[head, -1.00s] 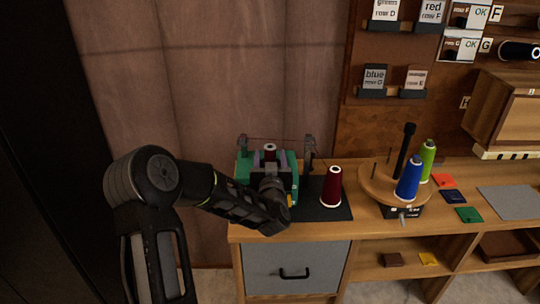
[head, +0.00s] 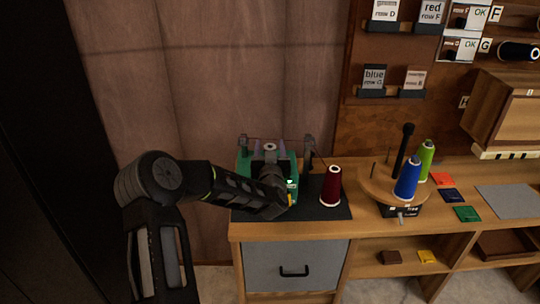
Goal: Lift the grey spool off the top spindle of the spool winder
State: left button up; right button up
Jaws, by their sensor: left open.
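The spool winder (head: 244,165) is a green machine on the left end of the wooden bench. A small spool (head: 270,147) with a pale top shows at the top of the winder; its body colour is hard to make out, and its lower part and spindle are hidden behind my gripper. My left gripper (head: 269,153) is open at the winder, with one finger on each side of the spool as seen from here. I cannot tell whether the fingers touch it. My left wrist hides much of the winder's front. My right gripper is out of view.
A dark red spool (head: 331,186) stands on the dark mat (head: 322,210) right of the winder. Farther right, a round wooden stand (head: 377,190) holds a blue spool (head: 407,178), a green spool (head: 425,162) and a tall black post. Coloured cards lie beyond it.

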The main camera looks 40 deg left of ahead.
pick_arm(q)
grip_shut()
dwell(0.5)
